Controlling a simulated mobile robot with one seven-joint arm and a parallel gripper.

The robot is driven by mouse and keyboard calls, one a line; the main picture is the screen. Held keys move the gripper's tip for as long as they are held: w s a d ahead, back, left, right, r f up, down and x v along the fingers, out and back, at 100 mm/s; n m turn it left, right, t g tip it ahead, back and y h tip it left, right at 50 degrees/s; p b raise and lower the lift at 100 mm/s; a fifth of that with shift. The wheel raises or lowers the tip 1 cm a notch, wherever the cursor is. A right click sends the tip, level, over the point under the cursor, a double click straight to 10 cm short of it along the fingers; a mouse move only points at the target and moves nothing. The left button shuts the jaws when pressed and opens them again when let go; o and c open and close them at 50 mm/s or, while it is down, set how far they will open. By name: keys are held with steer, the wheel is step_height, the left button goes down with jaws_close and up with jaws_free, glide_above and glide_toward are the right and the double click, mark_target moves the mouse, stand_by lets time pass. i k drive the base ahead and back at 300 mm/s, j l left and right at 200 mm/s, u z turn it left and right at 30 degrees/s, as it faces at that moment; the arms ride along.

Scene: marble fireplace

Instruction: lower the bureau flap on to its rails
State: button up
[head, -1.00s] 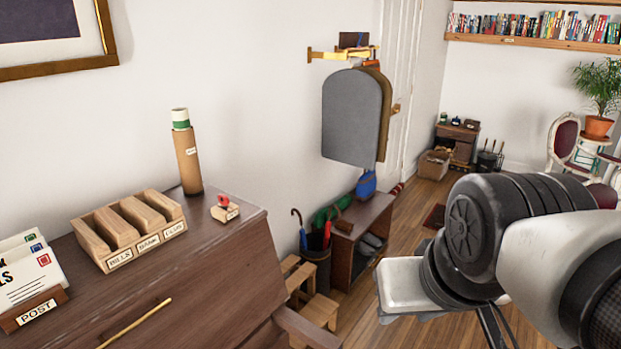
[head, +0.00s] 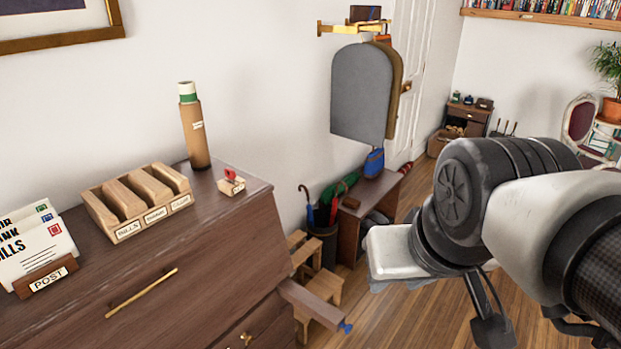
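The dark wooden bureau fills the lower left of the head view. Its flap (head: 215,270) is up and shut, a sloping brown panel with a long brass handle (head: 141,293). A wooden rail (head: 312,304) with a blue knob (head: 345,327) sticks out from the bureau's right side, below the flap. The other rail is not in view. My arm hangs at the right, apart from the bureau. Its white end part (head: 390,253) points left, well clear of the flap and handle. No fingertips can be made out, and nothing held is visible.
On the bureau top stand a post rack (head: 45,280) with letters, a wooden sorter (head: 140,203), a cardboard tube (head: 195,135) and a small red-topped stamp (head: 231,182). A wooden step stool (head: 318,290) and an umbrella bin (head: 323,245) stand beside the bureau. Floor is clear beneath my arm.

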mark_target(186, 300)
steer(key=i+l+u, duration=0.1)
steer(key=i, duration=0.4)
steer(key=u, duration=1.85)
steer(key=i+j+z, duration=0.15)
steer(key=z, duration=0.2)
steer(key=i+j+z, duration=0.15)
steer(key=j+z, duration=0.2)
